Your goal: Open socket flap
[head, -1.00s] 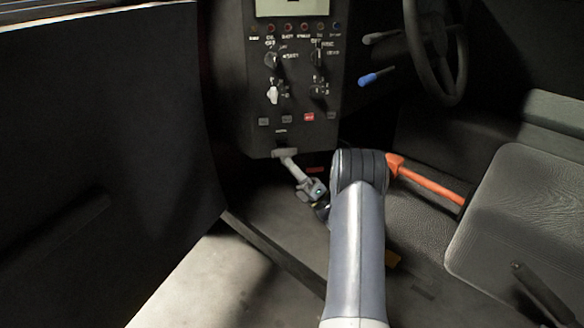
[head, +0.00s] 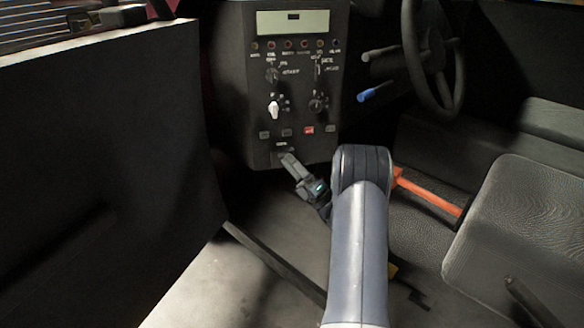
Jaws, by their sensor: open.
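The black control panel (head: 290,75) stands at the upper middle. A small pale label (head: 281,144) is near its lower edge. Just under the label is the dark spot where the socket flap seems to be. It is small, dark and partly hidden by my gripper, so I cannot tell whether it is open. My gripper (head: 287,157) is at the panel's bottom edge, its tip overlapping that spot. It is open, with nothing seen between its fingers. I cannot tell whether it touches the flap.
The panel carries a display, rotary knobs and a red button (head: 309,130). A dark door (head: 95,150) fills the left. An orange-red lever (head: 430,192), a seat (head: 525,225), a blue-tipped stalk (head: 375,92) and a steering wheel (head: 432,50) are on the right.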

